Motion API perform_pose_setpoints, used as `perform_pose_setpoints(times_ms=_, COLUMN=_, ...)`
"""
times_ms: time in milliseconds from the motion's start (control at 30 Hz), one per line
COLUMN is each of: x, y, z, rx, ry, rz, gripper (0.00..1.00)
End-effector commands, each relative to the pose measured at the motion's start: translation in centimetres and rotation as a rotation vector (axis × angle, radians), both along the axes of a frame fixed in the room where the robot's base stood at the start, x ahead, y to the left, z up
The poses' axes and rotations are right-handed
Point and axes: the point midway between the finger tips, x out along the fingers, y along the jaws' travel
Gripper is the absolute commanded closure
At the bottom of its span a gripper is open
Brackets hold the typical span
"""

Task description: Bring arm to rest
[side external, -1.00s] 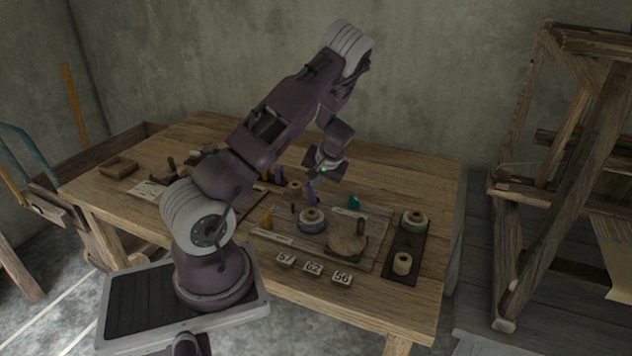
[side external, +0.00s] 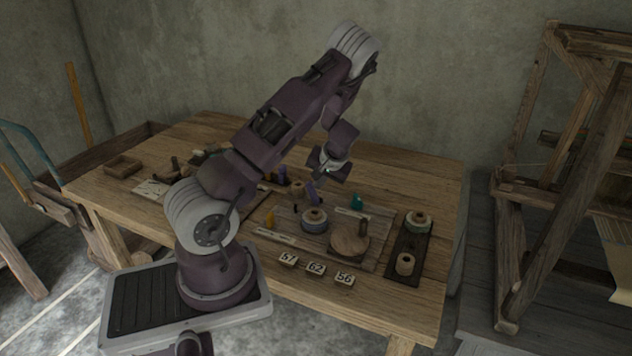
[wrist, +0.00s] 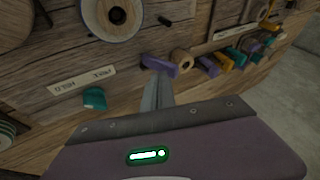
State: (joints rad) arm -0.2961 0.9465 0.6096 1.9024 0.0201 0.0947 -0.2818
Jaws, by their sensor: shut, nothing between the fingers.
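My gripper (side external: 326,178) hangs above the wooden table (side external: 400,172), pointing down toward its middle. In the wrist view my gripper (wrist: 157,82) shows as narrow grey fingers, close together and empty. A purple block (wrist: 160,65) appears just beyond the fingertips in that view; whether they touch it cannot be told. A purple piece also shows below the gripper in the side view (side external: 312,190). My arm is raised and bent, with its elbow high over the table.
A board holds a wound spool (side external: 314,220) and a round wooden disc (side external: 349,240). A dark tray (side external: 402,262) with spools lies to the right. Number tiles (side external: 316,268) line the front. A teal piece (side external: 357,201) stands near the board. The loom (side external: 560,180) is far right.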

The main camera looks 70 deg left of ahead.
Motion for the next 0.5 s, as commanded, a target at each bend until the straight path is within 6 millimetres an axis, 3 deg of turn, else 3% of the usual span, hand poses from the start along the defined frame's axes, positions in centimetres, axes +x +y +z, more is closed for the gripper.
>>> perform_pose_setpoints(times_ms=100, x=2.3, y=-1.9, z=1.8, rx=0.008, ry=-0.008, rz=-0.007, gripper=1.00)
perform_pose_setpoints(times_ms=300, x=1.8, y=-4.4, z=7.1, rx=0.006, ry=-0.010, rz=-0.004, gripper=1.00)
perform_pose_setpoints(times_ms=500, x=1.6, y=-5.8, z=10.0, rx=0.006, ry=-0.008, rz=-0.003, gripper=1.00)
